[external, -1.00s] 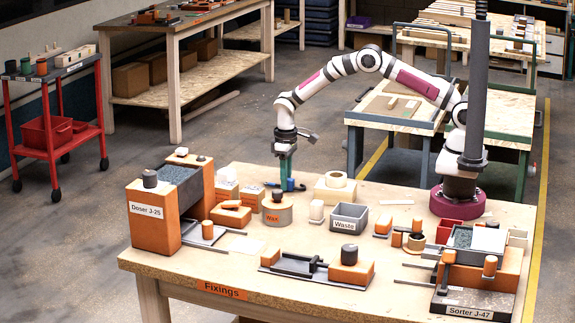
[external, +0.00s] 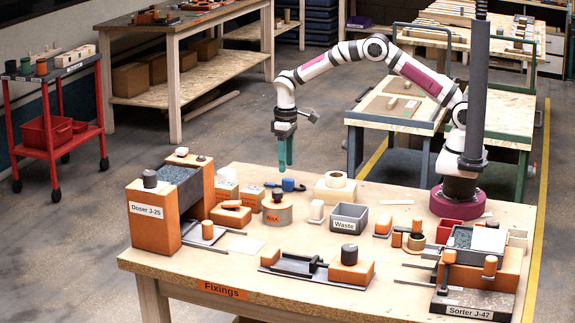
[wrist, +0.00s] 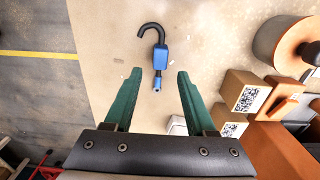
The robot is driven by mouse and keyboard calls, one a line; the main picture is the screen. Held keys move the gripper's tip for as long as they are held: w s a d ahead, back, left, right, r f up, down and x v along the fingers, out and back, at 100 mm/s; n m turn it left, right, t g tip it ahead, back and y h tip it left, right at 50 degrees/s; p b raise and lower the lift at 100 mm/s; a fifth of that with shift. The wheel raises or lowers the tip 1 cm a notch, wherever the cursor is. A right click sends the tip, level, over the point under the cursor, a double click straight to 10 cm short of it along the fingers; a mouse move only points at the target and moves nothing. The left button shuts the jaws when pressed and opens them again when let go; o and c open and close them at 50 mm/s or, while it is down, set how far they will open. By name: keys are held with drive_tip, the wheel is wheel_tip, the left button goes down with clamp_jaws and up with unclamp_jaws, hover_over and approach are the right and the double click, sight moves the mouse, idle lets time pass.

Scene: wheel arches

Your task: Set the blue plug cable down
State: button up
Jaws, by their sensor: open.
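The blue plug cable (external: 290,185) lies on the wooden table near its back edge. In the wrist view its blue plug body (wrist: 160,57) has a dark hooked cable end at the top and a small blue tip pointing toward my gripper. My gripper (external: 285,163) is raised above the table, just over and behind the plug cable. In the wrist view the two green fingers of my gripper (wrist: 155,76) are spread apart with nothing between them. The plug lies below and ahead of the gap.
The grey Waste bin (external: 349,217) is further right. The table's back edge is close by.

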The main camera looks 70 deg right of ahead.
sight(286, 179)
drive_tip(key=s+d+r+m, duration=0.1)
drive_tip(key=s+r, duration=0.4)
drive_tip(key=r, duration=0.3)
drive_tip(key=s+r+m, duration=0.1)
drive_tip(key=s+r, duration=0.4)
drive_tip(key=r, duration=0.2)
drive_tip(key=s+m+y, duration=0.1)
drive_tip(key=s+m, duration=0.2)
drive_tip(key=s, duration=2.5)
drive_tip(key=shift+d+m+y, duration=0.3)
drive_tip(key=shift+y, duration=0.1)
